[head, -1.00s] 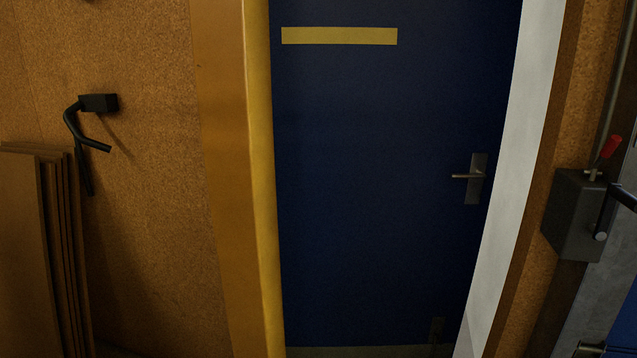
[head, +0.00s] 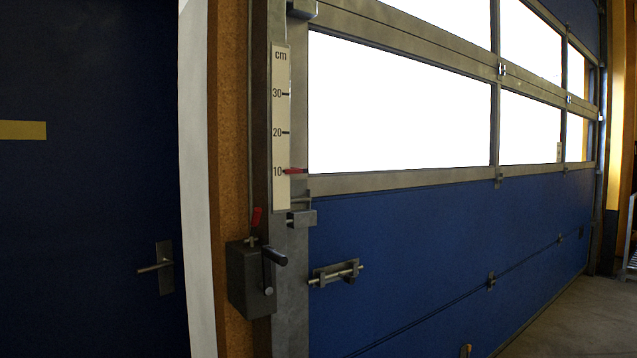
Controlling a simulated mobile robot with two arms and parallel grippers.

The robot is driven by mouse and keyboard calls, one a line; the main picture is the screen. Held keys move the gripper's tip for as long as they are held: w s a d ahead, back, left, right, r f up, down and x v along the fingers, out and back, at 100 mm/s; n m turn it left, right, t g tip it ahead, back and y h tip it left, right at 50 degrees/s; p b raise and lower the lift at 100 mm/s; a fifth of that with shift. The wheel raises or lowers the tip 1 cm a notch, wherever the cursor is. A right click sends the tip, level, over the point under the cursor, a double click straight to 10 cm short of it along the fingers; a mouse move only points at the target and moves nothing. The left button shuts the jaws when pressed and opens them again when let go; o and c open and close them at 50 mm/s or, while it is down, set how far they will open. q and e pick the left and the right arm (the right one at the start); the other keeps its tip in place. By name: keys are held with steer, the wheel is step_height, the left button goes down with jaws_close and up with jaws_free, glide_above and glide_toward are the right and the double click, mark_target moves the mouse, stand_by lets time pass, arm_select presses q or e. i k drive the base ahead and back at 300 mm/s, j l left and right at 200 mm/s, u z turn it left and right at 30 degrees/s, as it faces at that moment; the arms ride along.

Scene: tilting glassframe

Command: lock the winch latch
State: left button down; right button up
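The winch (head: 249,283) is a dark grey box on the post between the blue door and the large framed gate, in the lower left middle of the head view. A dark crank handle (head: 273,257) sticks out from its front right side. On its top stands a small latch with a red grip (head: 256,217), tilted slightly to the right. Whether the latch is engaged cannot be told at this size. Neither of my grippers is in view.
A scale in cm (head: 282,130) with a red pointer (head: 294,171) near 10 is above the winch. The gate (head: 440,250) has a sliding bolt (head: 336,272). A blue door (head: 90,230) with a handle (head: 160,267) stands left. Open floor (head: 555,325) shows at lower right.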

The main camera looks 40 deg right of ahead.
mark_target(256, 217)
steer(key=z, duration=0.65)
steer(key=i+j+z, duration=0.65)
steer(key=i+j, duration=0.15)
